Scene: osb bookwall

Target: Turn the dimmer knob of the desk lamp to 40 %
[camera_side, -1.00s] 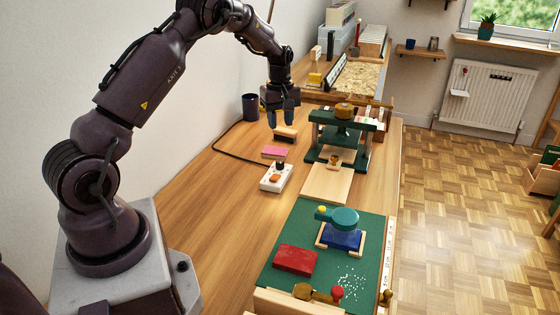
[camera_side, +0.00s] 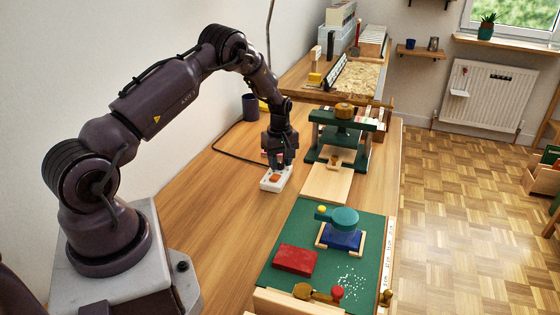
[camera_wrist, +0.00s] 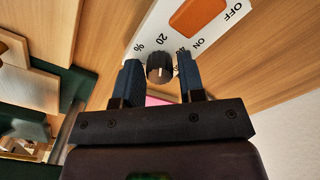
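The dimmer box is a small white box (camera_side: 268,184) on the wooden table, with an orange switch (camera_side: 276,178). In the wrist view the box (camera_wrist: 157,33) shows "OFF", "ON", "20", "%" and a partly covered number. Its black ribbed knob (camera_wrist: 160,68) has a pale pointer line. My gripper (camera_wrist: 160,76) is open, with one blue-grey finger on each side of the knob and a gap to both. In the side view my gripper (camera_side: 278,164) is low over the far end of the box and hides the knob. The knob's exact setting cannot be read. No lamp head is clearly visible.
A black cable (camera_side: 226,152) runs along the table behind the box. A dark mug (camera_side: 250,107) stands by the wall. A green press (camera_side: 340,135) and a light board (camera_side: 328,182) are close on the right. A green mat (camera_side: 290,228) with a red block lies in front.

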